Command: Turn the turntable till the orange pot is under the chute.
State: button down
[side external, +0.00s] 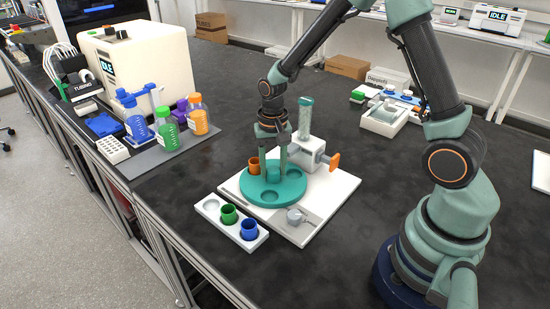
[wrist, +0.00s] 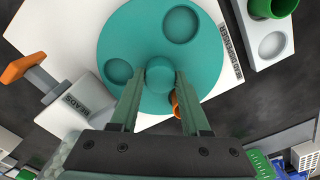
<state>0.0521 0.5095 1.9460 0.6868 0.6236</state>
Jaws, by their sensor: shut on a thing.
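The teal turntable (side external: 268,197) lies on a white base plate; the wrist view shows its face (wrist: 130,40) with round recesses. The orange pot (side external: 254,166) stands in a recess at the turntable's left edge in the side view; in the wrist view the pot (wrist: 175,104) is mostly hidden by the right finger. My gripper (side external: 275,175) points down at the turntable's centre, its fingers shut on the central knob (wrist: 160,77). The bead dispenser (side external: 305,151) stands behind the turntable, with a clear column and orange handle (side external: 335,161). Its chute outlet is not clearly visible.
A white rack (side external: 256,243) with a green pot (side external: 228,214) and a blue pot (side external: 249,229) stands in front. Coloured bottles (side external: 168,125) stand at the left. The dark bench right of the plate is clear.

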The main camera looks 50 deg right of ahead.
jog(key=shift+m, duration=8.9)
jog(key=shift+s+m, duration=0.1)
jog(key=shift+m, duration=0.4)
jog(key=shift+c, duration=1.9)
grip_release()
